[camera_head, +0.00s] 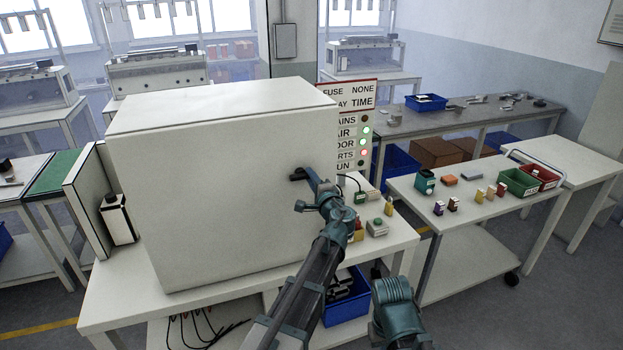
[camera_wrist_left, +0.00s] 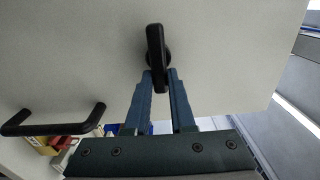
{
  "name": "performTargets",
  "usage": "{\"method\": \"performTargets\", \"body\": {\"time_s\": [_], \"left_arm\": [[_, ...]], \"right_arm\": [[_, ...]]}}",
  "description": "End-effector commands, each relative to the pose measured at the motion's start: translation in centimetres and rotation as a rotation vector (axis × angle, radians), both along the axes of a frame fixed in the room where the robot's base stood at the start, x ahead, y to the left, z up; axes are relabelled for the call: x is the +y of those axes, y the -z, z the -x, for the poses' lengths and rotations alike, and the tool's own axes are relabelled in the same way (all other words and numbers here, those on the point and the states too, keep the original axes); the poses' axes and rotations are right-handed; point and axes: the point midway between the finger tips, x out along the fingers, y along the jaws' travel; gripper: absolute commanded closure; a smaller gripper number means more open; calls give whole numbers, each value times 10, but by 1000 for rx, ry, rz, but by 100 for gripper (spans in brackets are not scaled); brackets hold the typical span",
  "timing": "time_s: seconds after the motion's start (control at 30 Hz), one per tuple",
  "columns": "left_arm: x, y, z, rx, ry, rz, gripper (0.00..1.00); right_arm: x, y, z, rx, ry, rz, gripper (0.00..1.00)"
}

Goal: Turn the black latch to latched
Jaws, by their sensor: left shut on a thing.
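The black latch (camera_wrist_left: 155,52) is a short bar on a round base on the white cabinet's face. In the left wrist view it stands nearly upright in the picture. My left gripper (camera_wrist_left: 159,78) is shut on its lower end, with one finger on each side. In the head view my left gripper (camera_head: 318,190) reaches the right part of the cabinet (camera_head: 215,190). Black parts show there, but my gripper and arm partly hide them, so I cannot tell the latch's angle from this view. My right gripper is out of view.
A black bar handle (camera_wrist_left: 55,121) is on the cabinet face, left of the latch in the wrist view. A sign panel with lamps (camera_head: 352,125) stands behind the cabinet. A blue bin (camera_head: 346,300) sits below.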

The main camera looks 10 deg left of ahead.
Motion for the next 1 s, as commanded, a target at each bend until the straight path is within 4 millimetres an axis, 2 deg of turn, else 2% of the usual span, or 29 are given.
{"method": "performTargets", "body": {"time_s": [0.1, 0.13, 0.3, 0.67, 0.77, 1.0], "left_arm": [[3, 0, 1, 1, -8, -2, 100], [3, 0, 1, 1, -8, -2, 76], [2, 0, 1, 0, -5, -1, 48], [-2, 0, 6, 0, -1, -1, 48], [-10, 0, 18, 0, 0, -1, 48], [-39, 0, 62, 0, 1, -1, 48]], "right_arm": [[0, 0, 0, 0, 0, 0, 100], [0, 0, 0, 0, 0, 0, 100], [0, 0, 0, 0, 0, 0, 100], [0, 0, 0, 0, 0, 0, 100], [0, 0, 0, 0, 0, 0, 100], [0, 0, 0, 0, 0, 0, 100]]}}
